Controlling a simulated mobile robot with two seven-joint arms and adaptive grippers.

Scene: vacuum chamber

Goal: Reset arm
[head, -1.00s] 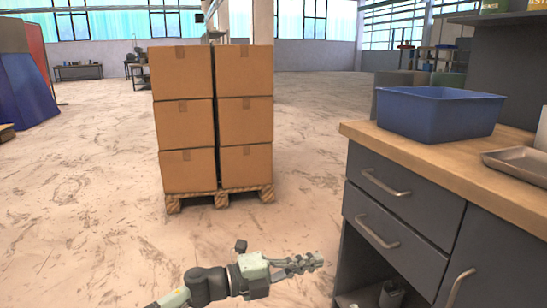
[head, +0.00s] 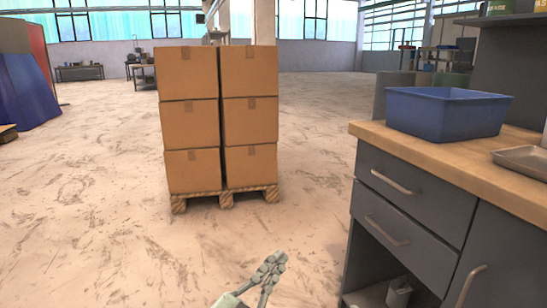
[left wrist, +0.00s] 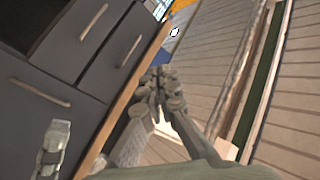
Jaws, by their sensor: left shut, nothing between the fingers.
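My left gripper (head: 273,263) shows at the bottom middle of the head view, above the bare floor and left of the grey cabinet. Its fingers are together and hold nothing. In the left wrist view the same gripper (left wrist: 158,88) shows with its fingers closed, with the cabinet drawers to its left in the picture.
The grey cabinet (head: 408,212) with a wooden top (head: 430,152) stands at right. A blue bin (head: 447,112) and a metal tray (head: 520,158) are on it. Stacked cardboard boxes (head: 192,125) stand on a pallet (head: 225,199) ahead. Floor left of the cabinet is clear.

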